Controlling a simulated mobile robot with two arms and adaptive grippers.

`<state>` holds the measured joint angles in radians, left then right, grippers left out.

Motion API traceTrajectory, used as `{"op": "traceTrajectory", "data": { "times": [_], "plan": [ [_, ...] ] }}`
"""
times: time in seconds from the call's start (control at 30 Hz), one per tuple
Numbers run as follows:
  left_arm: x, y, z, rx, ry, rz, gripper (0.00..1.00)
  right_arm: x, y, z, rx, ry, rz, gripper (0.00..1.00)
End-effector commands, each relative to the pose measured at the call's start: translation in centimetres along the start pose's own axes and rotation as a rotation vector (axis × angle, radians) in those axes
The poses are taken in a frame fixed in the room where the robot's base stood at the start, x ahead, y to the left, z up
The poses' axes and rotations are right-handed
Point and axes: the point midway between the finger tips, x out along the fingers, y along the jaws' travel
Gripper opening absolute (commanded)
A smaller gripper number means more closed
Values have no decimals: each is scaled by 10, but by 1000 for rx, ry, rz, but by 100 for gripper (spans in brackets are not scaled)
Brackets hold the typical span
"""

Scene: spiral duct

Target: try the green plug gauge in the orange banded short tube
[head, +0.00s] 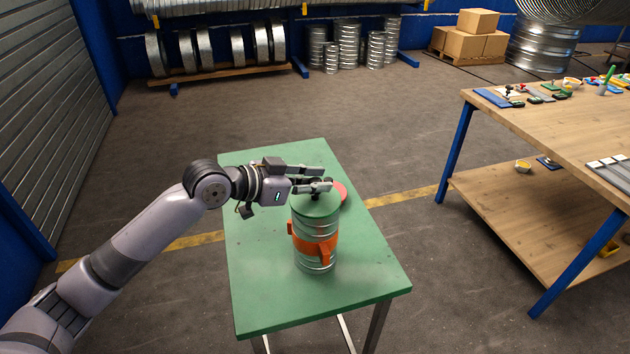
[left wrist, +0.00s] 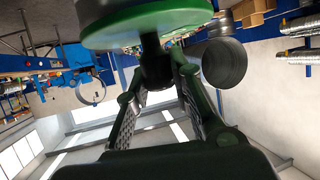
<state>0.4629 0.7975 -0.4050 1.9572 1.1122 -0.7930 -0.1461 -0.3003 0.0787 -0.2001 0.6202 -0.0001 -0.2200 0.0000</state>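The short tube (head: 316,262) is ribbed metal with an orange band (head: 314,243) and stands upright on the green table. The green plug gauge (head: 318,207) covers its top like a lid; I cannot tell how far it sits inside. My left gripper (head: 325,179) comes in from the left, its fingers closed around the gauge's black knob. In the left wrist view the fingers (left wrist: 158,84) meet the black knob (left wrist: 156,66) under the green gauge (left wrist: 150,20). My right gripper is not in view.
A red disc (head: 341,191) lies behind the tube, partly hidden. The green table (head: 262,290) is otherwise bare. A wooden workbench (head: 560,122) with small tools and parts stands at the right. Duct rings (head: 205,50) and cardboard boxes (head: 470,42) are at the back.

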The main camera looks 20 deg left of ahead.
Motion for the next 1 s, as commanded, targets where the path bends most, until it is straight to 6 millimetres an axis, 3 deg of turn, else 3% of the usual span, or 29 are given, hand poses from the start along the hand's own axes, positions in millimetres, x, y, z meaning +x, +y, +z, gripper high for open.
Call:
{"op": "traceTrajectory", "data": {
  "times": [0.33, 0.67, 0.87, 1.0],
  "plan": [
    [0, 0, -1, 0, 1, 0, 44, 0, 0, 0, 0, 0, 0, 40],
    [-1, 0, 1, -1, -2, 0, 44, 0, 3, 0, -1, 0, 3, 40],
    [-24, -1, 2, 3, -4, -2, 44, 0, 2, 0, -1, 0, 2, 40],
    [-56, -1, 2, 4, -7, -3, 44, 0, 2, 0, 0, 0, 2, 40]
  ]
}}
